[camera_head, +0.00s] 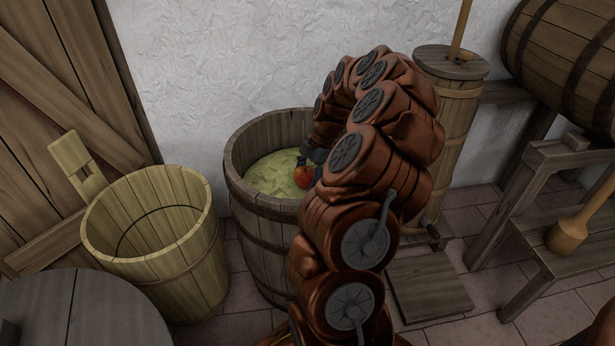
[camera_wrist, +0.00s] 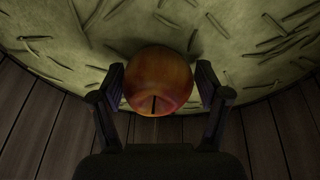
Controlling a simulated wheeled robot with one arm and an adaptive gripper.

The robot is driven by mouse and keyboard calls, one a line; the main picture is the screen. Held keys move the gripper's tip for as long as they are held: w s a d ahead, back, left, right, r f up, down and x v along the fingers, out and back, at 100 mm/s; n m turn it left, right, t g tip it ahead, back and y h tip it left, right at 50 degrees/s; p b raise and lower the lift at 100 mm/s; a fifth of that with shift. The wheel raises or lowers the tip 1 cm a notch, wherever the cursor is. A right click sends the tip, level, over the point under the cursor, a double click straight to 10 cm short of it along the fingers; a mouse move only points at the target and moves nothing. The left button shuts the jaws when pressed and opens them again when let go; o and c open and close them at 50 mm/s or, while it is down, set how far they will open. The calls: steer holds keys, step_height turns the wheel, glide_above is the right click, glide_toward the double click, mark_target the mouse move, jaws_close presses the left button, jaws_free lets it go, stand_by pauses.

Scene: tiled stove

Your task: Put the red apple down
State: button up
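The red apple (camera_head: 303,176) is at my gripper, over the barrel's pale yellow-green filling in the head view. In the wrist view the apple (camera_wrist: 158,80), reddish orange with a dark stem, sits between the two fingers of my gripper (camera_wrist: 160,82). A finger lies close against each side of it, and the gripper looks shut on it. The apple is in front of the filling (camera_wrist: 245,60); whether it touches the filling, I cannot tell. In the head view my arm hides part of the barrel and of my gripper.
The wooden barrel (camera_head: 265,215) has a raised rim around the filling. A pale empty tub (camera_head: 165,265) stands to its left, with a round wooden top (camera_head: 75,312) in front. A churn (camera_head: 455,110) and a bench (camera_head: 570,210) stand to the right. A white wall is behind.

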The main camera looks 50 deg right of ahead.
steer(key=shift+o, duration=0.9)
steer(key=shift+r, duration=0.1)
steer(key=p+v, duration=0.4)
steer(key=v, duration=0.8)
steer(key=s+a+r+m+g, duration=0.1)
steer(key=a+r+m, duration=0.15)
steer(key=a, duration=1.05)
steer(key=s+a+r+m+g, duration=0.1)
steer(key=a+r, duration=0.3)
steer(key=a, duration=1)
steer(key=s+a+f+m+g+h, duration=0.1)
steer(key=s+a+m, duration=0.3)
steer(key=s, duration=0.7)
steer(key=s+a+f+m+g+h, duration=0.2)
steer(key=s+a+f+m, duration=0.2)
steer(key=s, duration=0.6)
steer(key=shift+s+a+m, duration=0.4)
steer(key=shift+a+m, duration=0.35)
steer(key=shift+m, duration=0.5)
